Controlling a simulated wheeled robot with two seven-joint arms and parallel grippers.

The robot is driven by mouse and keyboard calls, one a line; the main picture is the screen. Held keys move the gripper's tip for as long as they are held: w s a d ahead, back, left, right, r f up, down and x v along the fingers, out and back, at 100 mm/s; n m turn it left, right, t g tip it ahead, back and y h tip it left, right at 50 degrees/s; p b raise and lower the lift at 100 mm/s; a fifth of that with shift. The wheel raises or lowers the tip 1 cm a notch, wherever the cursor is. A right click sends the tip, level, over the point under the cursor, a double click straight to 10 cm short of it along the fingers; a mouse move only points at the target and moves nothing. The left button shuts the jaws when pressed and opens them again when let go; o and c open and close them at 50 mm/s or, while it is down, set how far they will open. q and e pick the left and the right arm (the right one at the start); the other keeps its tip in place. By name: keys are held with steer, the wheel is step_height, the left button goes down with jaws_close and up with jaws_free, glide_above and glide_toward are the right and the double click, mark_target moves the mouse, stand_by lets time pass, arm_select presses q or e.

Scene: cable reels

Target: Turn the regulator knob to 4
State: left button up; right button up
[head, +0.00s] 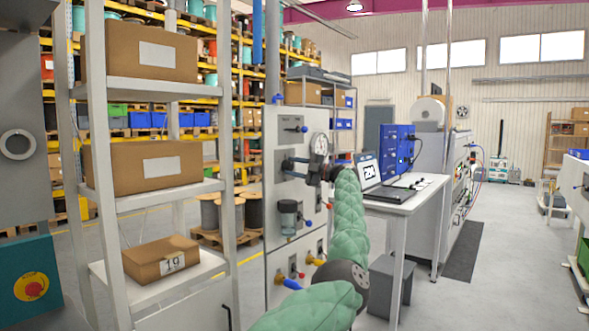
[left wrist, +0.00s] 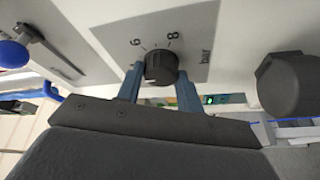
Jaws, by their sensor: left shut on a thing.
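The regulator knob (left wrist: 160,66) is a dark ribbed knob on a grey scale plate (left wrist: 203,40) in the left wrist view. The figures 6 and 8 and the word "bar" show on the plate; the other figures are hidden and I cannot read a pointer. My left gripper (left wrist: 159,82) has one finger on each side of the knob and is shut on it. My right gripper is not in view.
A round gauge (head: 320,144) sits by my left wrist. The panel also carries a filter bowl (head: 288,216) and several coloured valve handles. A shelf with cardboard boxes (head: 148,167) stands on the left. A white table with a laptop (head: 385,183) stands right of my arm.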

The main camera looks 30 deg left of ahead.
arm_select(q)
steer(key=o, duration=1)
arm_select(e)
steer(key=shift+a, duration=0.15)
arm_select(q)
steer(key=b+v, duration=0.1)
steer(key=v, duration=0.6)
steer(key=shift+d+b, duration=0.4)
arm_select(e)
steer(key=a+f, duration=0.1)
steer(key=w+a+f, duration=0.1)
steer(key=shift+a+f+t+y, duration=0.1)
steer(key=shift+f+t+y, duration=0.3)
arm_select(q)
steer(key=shift+w+f, duration=0.1)
steer(key=shift+w, duration=0.05)
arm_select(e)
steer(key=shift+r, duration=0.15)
